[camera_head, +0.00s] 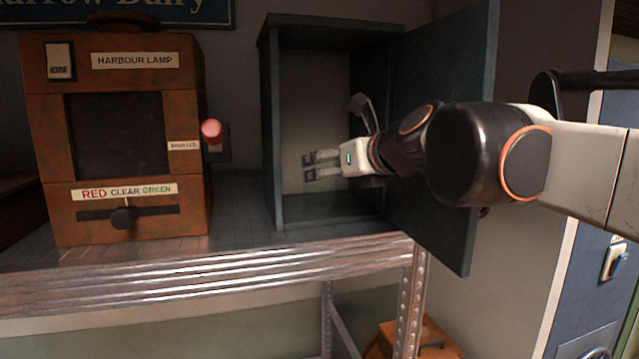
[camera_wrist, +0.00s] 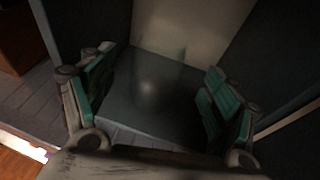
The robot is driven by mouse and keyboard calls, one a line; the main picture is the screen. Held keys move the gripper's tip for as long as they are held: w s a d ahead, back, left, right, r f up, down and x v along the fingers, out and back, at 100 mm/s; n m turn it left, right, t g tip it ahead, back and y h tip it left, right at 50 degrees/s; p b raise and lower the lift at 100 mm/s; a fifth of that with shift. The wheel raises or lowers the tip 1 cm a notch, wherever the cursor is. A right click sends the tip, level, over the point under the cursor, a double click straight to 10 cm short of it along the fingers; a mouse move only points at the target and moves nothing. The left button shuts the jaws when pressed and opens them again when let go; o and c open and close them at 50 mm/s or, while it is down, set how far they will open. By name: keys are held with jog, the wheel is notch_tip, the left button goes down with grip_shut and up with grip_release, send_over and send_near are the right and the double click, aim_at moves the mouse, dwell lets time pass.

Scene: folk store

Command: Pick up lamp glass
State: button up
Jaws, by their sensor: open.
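No lamp glass stands out clearly in either view. In the wrist view a faint, see-through greenish patch and a soft bright spot show on the cabinet's inner floor; I cannot tell whether this is glass or only a reflection. My gripper (camera_head: 322,165) is open and reaches into the open dark cabinet (camera_head: 268,130). In the wrist view my gripper (camera_wrist: 158,105) has its teal-padded fingers wide apart, with nothing visibly held between them. The cabinet's floor (camera_wrist: 150,115) lies beyond the fingers.
The cabinet door (camera_head: 440,220) stands open on the right, close to my arm. A rusty orange harbour lamp box (camera_head: 190,220) with a red-tipped side part (camera_head: 211,132) stands left of the cabinet. Both sit on a metal-edged bench (camera_head: 240,235). A wooden box (camera_head: 435,335) is below.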

jog(key=shift+s+f+p+x, duration=0.1)
jog(key=shift+f+p+x, duration=0.05)
jog(key=shift+x, duration=0.95)
jog(key=shift+s+f+p+x, duration=0.1)
jog(key=shift+f+p+x, duration=0.1)
jog(key=shift+x, duration=0.85)
jog(key=shift+f+p+x, duration=0.15)
jog(key=shift+x, duration=0.95)
jog(key=c, duration=1.2)
